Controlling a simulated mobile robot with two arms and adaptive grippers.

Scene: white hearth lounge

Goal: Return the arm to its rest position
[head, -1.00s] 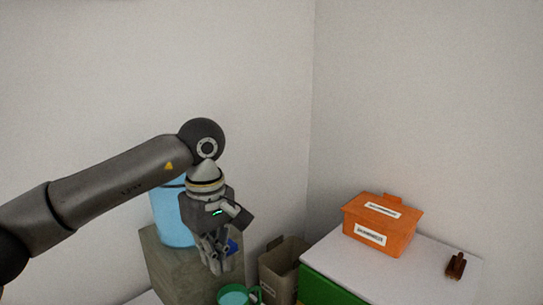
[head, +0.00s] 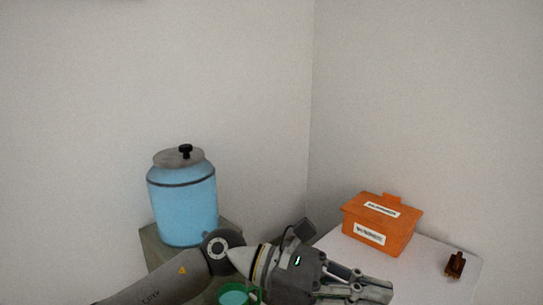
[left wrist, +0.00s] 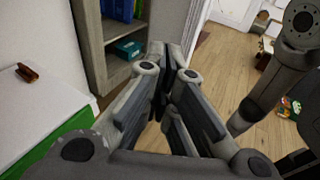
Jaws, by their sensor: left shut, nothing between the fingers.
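My left arm comes in low from the left in the head view. Its gripper (head: 385,290) is shut with nothing in it and points right, over the front of the white-topped cabinet. In the left wrist view the fingers (left wrist: 168,75) are close together and empty, above the wooden floor. My right gripper is not clearly shown.
A blue lidded canister (head: 183,205) stands on a grey stand (head: 150,247). A green cup (head: 226,296) is partly behind the arm. An orange box (head: 382,225) and a small brown object (head: 455,265) sit on the white top (head: 425,262). A shelf unit (left wrist: 92,45) holds blue items.

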